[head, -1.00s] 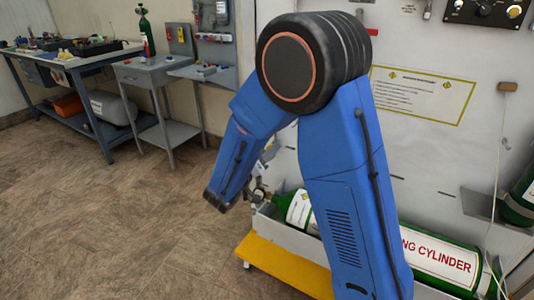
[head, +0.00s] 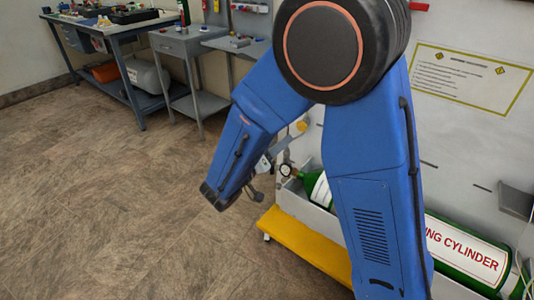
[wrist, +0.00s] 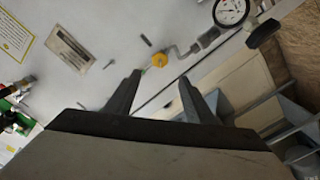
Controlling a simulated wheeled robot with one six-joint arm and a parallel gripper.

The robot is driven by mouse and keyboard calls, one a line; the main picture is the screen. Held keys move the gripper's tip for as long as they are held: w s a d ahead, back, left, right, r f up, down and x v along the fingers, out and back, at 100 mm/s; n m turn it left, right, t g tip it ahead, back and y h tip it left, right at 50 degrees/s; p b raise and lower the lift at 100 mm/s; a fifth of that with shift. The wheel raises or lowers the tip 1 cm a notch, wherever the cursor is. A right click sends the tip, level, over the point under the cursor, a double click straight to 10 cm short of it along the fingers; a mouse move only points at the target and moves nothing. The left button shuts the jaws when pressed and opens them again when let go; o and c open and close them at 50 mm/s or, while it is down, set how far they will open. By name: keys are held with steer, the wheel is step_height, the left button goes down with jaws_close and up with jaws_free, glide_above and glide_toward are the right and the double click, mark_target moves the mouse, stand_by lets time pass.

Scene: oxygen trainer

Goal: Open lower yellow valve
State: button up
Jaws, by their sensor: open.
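The yellow valve (wrist: 160,59) is a small round knob on the pale panel, with a grey bent pipe running from it. In the wrist view my gripper (wrist: 160,78) is open and empty, its two dark fingers apart. The knob shows between and just beyond the fingertips; the frames do not show contact. In the head view a small yellow piece, likely this valve (head: 302,125), shows beside my blue forearm. My arm hides much of the panel there, and I cannot make out the fingers.
A round gauge (wrist: 230,12) and a black knob (wrist: 262,33) sit near the valve in the wrist view. A green cylinder (head: 455,250) lies low along the panel, above a yellow step (head: 305,250). Workbenches (head: 115,40) stand at the far left. Open floor lies left of my arm.

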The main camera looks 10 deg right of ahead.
steer(key=shift+v, duration=2.75)
